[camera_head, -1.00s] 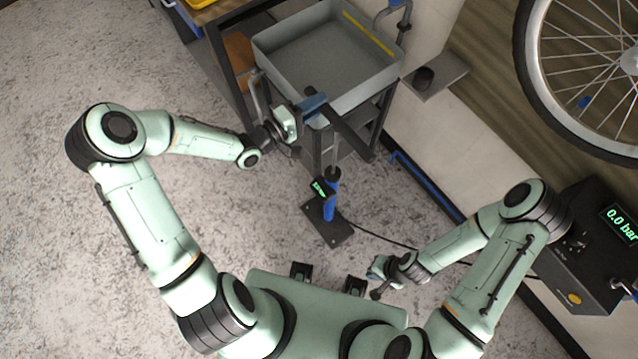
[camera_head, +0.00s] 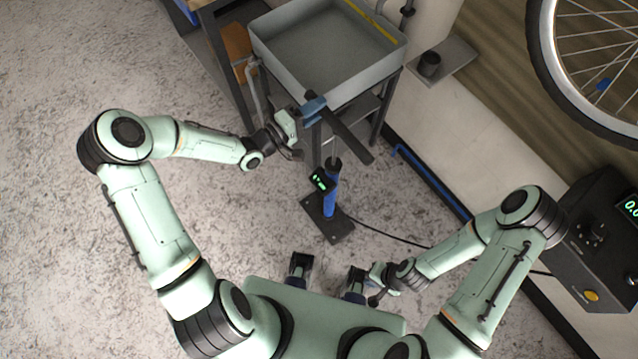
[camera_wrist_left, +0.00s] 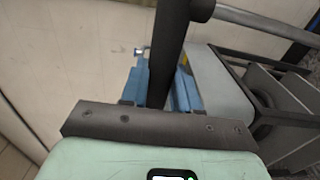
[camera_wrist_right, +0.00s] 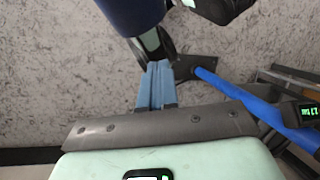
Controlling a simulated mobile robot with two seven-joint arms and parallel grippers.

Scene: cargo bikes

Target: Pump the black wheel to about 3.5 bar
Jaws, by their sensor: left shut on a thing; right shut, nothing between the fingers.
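The floor pump has a blue barrel (camera_head: 330,203) on a dark foot plate, a small green-lit display (camera_head: 320,180) and a long black handle bar (camera_head: 350,140). The display's digits are too small to read surely. My left gripper (camera_head: 313,106) is shut on the handle near its far-left end; the left wrist view shows the black bar (camera_wrist_left: 168,50) between blue fingers. A wheel with a black tyre (camera_head: 548,85) is partly in view at top right. My right gripper (camera_head: 376,282) is shut and empty, low near my body, apart from the pump barrel (camera_wrist_right: 240,97).
A grey tray (camera_head: 290,72) on a stand is behind the pump. A small shelf with a dark cup (camera_head: 429,64) is on the wall. A black box (camera_head: 590,240) at the right edge has a cut-off green display. A black hose (camera_head: 385,236) runs right from the pump. Floor at left is clear.

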